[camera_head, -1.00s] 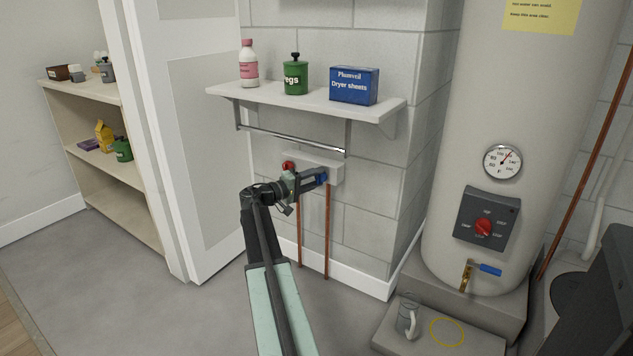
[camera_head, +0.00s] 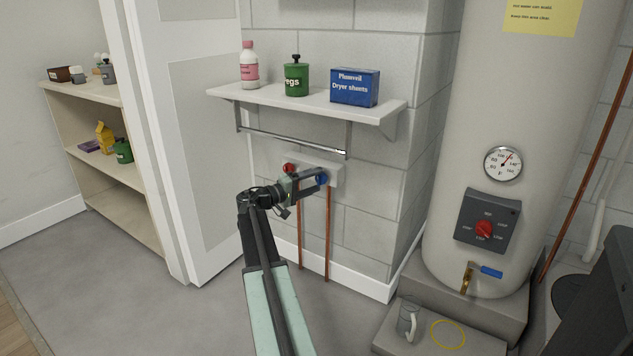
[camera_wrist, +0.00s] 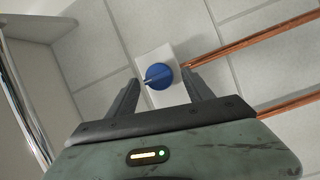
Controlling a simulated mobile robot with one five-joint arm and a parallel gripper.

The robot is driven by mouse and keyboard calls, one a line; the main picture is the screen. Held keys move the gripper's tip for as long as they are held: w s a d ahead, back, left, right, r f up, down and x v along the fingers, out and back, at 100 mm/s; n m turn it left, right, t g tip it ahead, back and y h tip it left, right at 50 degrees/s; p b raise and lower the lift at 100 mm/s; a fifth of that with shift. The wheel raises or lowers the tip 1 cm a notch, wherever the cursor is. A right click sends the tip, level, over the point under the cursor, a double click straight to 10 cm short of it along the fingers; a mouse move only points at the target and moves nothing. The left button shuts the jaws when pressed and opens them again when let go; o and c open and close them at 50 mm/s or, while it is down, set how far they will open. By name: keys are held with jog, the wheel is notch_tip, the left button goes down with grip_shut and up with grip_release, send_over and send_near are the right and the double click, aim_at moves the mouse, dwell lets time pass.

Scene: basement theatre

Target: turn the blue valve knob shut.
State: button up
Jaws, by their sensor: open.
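The blue valve knob (camera_head: 322,179) sits on the right part of a pale wall box, above a copper pipe. In the wrist view the round blue knob (camera_wrist: 159,76) shows a pale pointer mark toward its lower left. My gripper (camera_wrist: 160,86) is open, with one finger on each side of the knob in that view. I cannot tell whether either finger touches it. In the head view my gripper (camera_head: 316,178) reaches the box from the left and partly covers it.
A red knob (camera_head: 289,168) is on the same box, left of the blue one. A metal rail (camera_head: 290,143) and a shelf (camera_head: 388,113) with a bottle, green canister and blue box are above. Copper pipes (camera_head: 327,235) run below. A water heater (camera_head: 500,120) stands right.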

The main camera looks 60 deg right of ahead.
jog(key=v, duration=0.6)
jog(key=shift+a, duration=0.35)
jog(key=shift+w, duration=0.15)
